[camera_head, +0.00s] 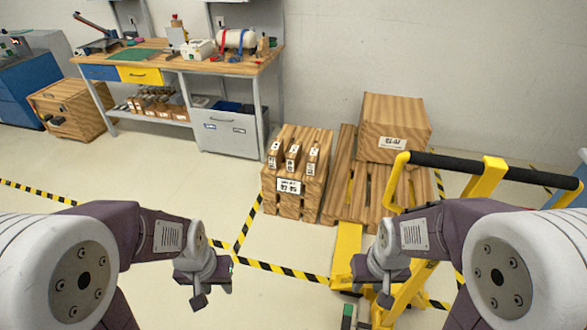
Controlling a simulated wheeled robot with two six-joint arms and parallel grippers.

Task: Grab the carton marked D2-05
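A large wood-grained box (399,112) with a white label (392,143) sits on a slatted wooden pallet (340,190) at the right. A lower wood-grained stack (290,208) stands on the floor left of it, with a larger white label (288,186) on its front and several small-labelled blocks on top. The label print is too small to read surely, so I cannot tell which is D2-05. My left gripper (211,290) and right gripper (376,290) hang in front of the stacks, apart from them. I cannot make out their finger gaps.
A yellow pallet jack (487,185) with a black handle stands at the right, its frame in front of the pallet. A workbench (180,65) with tools stands at the back left, beside a wooden cabinet (70,108). Striped tape (282,269) marks the open floor between.

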